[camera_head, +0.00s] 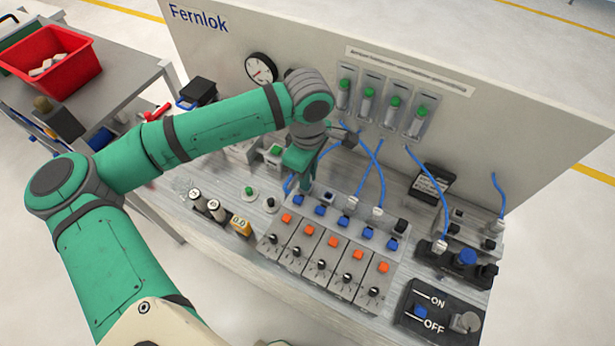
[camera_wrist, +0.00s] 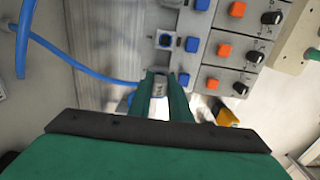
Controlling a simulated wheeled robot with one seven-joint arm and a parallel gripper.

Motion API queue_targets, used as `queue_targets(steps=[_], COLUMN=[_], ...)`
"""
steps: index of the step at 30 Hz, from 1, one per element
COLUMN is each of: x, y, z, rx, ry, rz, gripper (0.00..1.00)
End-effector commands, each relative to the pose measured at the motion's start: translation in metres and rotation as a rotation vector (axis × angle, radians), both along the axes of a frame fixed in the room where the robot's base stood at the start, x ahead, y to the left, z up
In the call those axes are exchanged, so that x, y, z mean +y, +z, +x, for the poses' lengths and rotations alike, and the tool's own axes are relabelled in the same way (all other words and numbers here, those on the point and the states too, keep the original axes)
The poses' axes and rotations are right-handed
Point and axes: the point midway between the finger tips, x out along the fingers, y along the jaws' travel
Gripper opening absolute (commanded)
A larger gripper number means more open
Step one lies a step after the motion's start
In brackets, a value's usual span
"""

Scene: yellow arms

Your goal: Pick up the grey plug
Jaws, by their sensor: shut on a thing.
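My gripper (camera_head: 303,178) is over the back left of the switch panel (camera_head: 318,247), with its green fingers pointing down. In the wrist view, the two fingers (camera_wrist: 161,83) are shut on a small light-grey plug (camera_wrist: 160,90), seen between them. A blue cable (camera_wrist: 95,75) runs to the fingers from the left.
Other light-grey plugs (camera_head: 352,203) (camera_head: 377,212) with blue cables stand upright to the right. Orange buttons (camera_head: 333,242) and black knobs line the panel. The upright board (camera_head: 225,45) with a gauge (camera_head: 261,68) rises behind. A red bin (camera_head: 48,58) stands at far left.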

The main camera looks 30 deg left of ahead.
Motion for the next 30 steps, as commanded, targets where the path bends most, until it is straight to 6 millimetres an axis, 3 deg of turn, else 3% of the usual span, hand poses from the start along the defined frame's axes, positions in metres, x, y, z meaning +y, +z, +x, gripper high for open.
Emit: queue_targets(steps=[4, 13, 21, 30], x=[-0.001, -0.031, -0.065, -0.083], y=[0.021, 0.082, 0.107, 0.119], z=[0.001, -0.041, -0.087, -0.11], rx=[-0.002, -0.003, -0.002, -0.001], ry=[-0.002, -0.005, -0.004, -0.002], rz=[-0.002, 0.0, 0.002, 0.0], gripper=[0.0, 0.0, 0.0, 0.0])
